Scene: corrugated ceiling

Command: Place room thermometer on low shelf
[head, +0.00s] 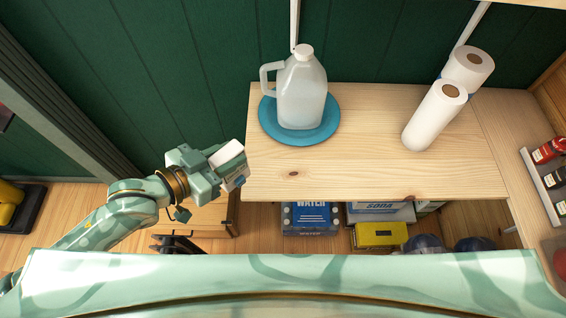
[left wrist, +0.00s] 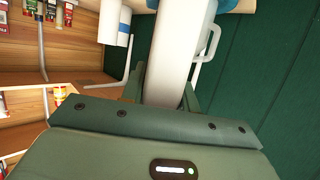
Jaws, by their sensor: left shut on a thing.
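The room thermometer (head: 228,153) is a small white block with a greyish-blue face. My left gripper (head: 213,168) is shut on it and holds it just off the left end of the pale wooden shelf (head: 370,180). In the left wrist view the thermometer (left wrist: 180,45) is a tall white shape rising between the fingers, which are mostly hidden behind the gripper body. Whether it touches the shelf edge I cannot tell. My right gripper is not in view.
A jug (head: 302,90) stands on a blue round plate (head: 330,128) at the shelf's back left. Two paper rolls (head: 435,115) stand at the back right. The shelf's front and middle are bare. Blue water packs (head: 310,217) and a yellow box (head: 380,235) sit below.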

